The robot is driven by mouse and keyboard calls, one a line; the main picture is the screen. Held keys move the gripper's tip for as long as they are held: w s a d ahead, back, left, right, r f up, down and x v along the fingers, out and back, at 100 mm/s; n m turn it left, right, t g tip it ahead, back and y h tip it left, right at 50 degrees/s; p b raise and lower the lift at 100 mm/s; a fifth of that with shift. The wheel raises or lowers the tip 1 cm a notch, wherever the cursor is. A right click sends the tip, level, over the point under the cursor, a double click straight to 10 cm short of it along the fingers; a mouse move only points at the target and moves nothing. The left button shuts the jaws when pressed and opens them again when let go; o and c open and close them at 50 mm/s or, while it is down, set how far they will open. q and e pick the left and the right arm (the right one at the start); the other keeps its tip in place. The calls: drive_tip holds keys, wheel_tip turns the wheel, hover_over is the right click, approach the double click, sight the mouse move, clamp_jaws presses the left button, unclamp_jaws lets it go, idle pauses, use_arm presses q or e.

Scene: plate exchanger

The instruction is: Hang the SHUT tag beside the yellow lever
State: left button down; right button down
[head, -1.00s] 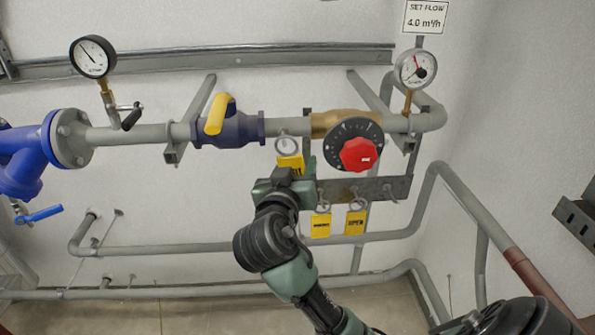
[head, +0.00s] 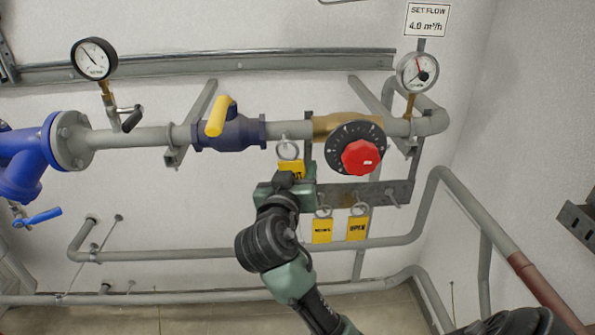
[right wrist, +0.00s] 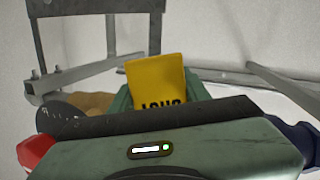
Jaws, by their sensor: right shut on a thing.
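The yellow lever (head: 218,116) sits tilted on a dark blue valve (head: 230,133) in the upper pipe. My right gripper (head: 288,184) is below and to the right of it, shut on the yellow SHUT tag (head: 291,168). The tag's metal ring (head: 289,149) stands above the gripper, in front of the wall just below the pipe. In the right wrist view the tag (right wrist: 157,82) rises from the jaws, its lettering upside down and partly hidden. I cannot tell whether the ring touches anything. My left gripper is not in view.
A grey rail (head: 372,193) right of my gripper carries two more yellow tags, one lettered OPEN (head: 357,228) and another (head: 322,230). A red knob (head: 361,158) on a black dial is close to the right. A pressure gauge (head: 94,59) stands at upper left.

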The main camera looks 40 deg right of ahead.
drive_tip(key=c, duration=0.6)
unclamp_jaws()
